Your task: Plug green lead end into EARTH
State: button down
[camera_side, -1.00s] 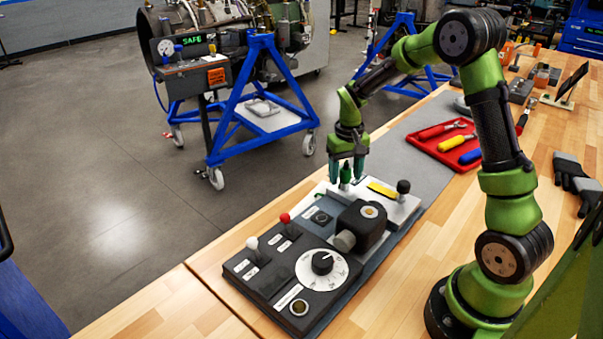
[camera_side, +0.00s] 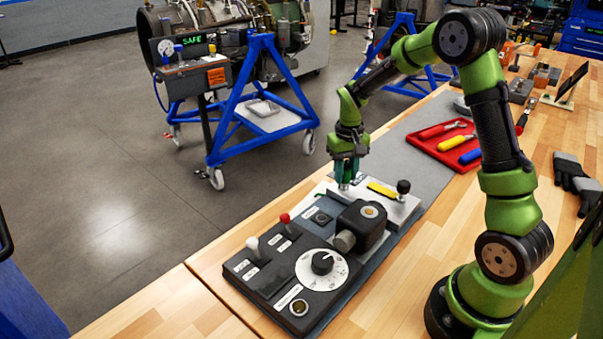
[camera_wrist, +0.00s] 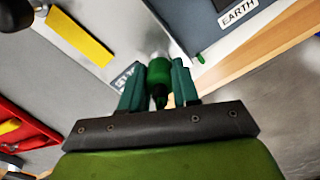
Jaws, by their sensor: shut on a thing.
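The green lead end (camera_wrist: 159,72) is upright between the teal fingers of my gripper (camera_wrist: 159,88) in the wrist view. My gripper, also in the side view (camera_side: 346,174), is shut on it, low over the far left part of the pale plate (camera_side: 408,209). The fingers hide most of the lead end in the side view. I cannot tell whether its pale lower tip sits in a socket or just above the plate. The EARTH label (camera_wrist: 238,12) is at the top right of the wrist view, on a separate dark grey surface. The EARTH socket itself is not clearly visible.
A yellow strip (camera_side: 382,190) and a black knob (camera_side: 403,187) are on the plate to the right. A black block (camera_side: 362,227) and a control panel with a dial (camera_side: 322,263) stand nearer. A red tool tray (camera_side: 446,143) lies behind on the bench.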

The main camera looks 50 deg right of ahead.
aim_at(346, 169)
jog(key=shift+r, duration=0.6)
jog(key=shift+r, duration=1.5)
jog(key=shift+a, duration=0.1)
jog(key=s+a+n, duration=0.1)
jog(key=a+n, duration=0.3)
jog(key=a, duration=0.7)
jog(key=shift+n, duration=0.3)
jog(key=shift+s+d+f, duration=0.1)
jog(key=shift+s+f, duration=0.05)
jog(key=shift+f, duration=1.85)
jog(key=shift+f, duration=1)
jog(key=shift+f, duration=0.2)
jog(key=shift+f, duration=0.25)
